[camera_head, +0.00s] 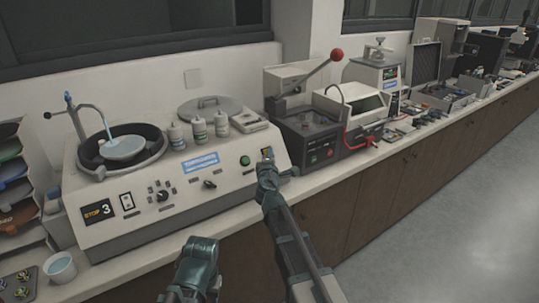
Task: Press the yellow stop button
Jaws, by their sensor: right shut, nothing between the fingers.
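A long pale machine (235,197) with a sloped front panel stands on the bench. On the panel's right end, a small yellow patch (267,151) shows at the tip of my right gripper (266,161). It may be the yellow stop button, mostly hidden by the gripper. My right gripper is shut and empty, at or just in front of the panel; I cannot tell whether it touches. A green button (245,160) sits just left of it. At the panel's left is a dark display with yellow "STOP 3" lettering (98,211). My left gripper (196,262) is low in front of the bench, its fingers unclear.
A bowl under a spout (122,148) and several white bottles (198,130) stand on the machine. A press with a red-knobbed lever (336,55) is to the right. A cup (60,268) is at lower left. The floor (470,220) is clear.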

